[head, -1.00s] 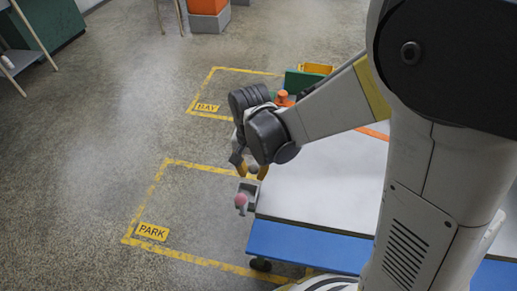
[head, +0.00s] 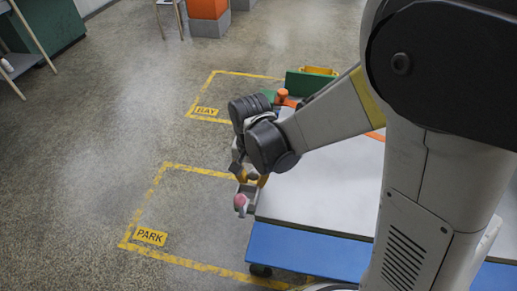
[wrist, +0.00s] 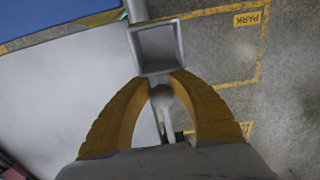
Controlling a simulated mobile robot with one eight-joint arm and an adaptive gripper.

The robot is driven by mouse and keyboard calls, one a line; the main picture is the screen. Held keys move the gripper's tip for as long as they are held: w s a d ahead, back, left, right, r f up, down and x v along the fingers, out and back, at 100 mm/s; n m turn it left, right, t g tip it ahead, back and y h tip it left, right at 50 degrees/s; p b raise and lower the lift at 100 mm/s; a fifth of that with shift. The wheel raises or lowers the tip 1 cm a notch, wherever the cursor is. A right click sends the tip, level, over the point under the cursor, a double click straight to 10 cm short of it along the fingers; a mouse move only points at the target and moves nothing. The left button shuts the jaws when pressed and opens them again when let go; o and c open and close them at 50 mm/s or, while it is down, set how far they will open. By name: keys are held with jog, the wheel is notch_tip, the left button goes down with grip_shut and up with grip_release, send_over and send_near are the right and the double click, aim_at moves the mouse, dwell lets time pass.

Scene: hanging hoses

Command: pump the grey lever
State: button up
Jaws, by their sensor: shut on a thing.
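The grey lever (wrist: 162,98) shows in the wrist view as a pale rounded knob on a thin rod. It lies between the two yellow fingers of my gripper (wrist: 161,80), which is shut on it. In the head view my gripper (head: 251,179) is low at the left end of the white-topped bench, and the lever is hidden there by the fingers and wrist. A square, open-topped grey box (wrist: 158,47) sits just beyond the fingertips in the wrist view.
The white bench top (head: 315,190) with a blue front (head: 305,246) lies right of the gripper. A pink rounded thing (head: 240,201) is at the bench's left end. An orange-topped item (head: 283,97) stands at the back. Floor left of the bench, with a PARK sign (head: 150,237), is clear.

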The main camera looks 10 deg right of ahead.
jog(key=shift+w+f, duration=0.1)
jog(key=shift+f, duration=0.75)
jog(key=shift+r, duration=0.1)
notch_tip(320, 180, up, 8)
jog(key=p, duration=0.6)
jog(key=shift+w+r, duration=0.1)
jog(key=shift+r, duration=0.05)
jog(key=shift+w+d+r+p, duration=0.15)
jog(key=shift+w+r+p, duration=0.15)
jog(key=shift+r+p, duration=0.35)
jog(key=shift+w+d+r+p, duration=0.1)
jog(key=shift+w+r+p, duration=0.2)
jog(key=shift+r+p, duration=0.35)
jog(key=shift+w+d+r+p, duration=0.15)
jog(key=shift+w+r+p, duration=0.15)
jog(key=shift+r+p, duration=0.35)
jog(key=shift+r, duration=0.1)
jog(key=shift+b, duration=0.35)
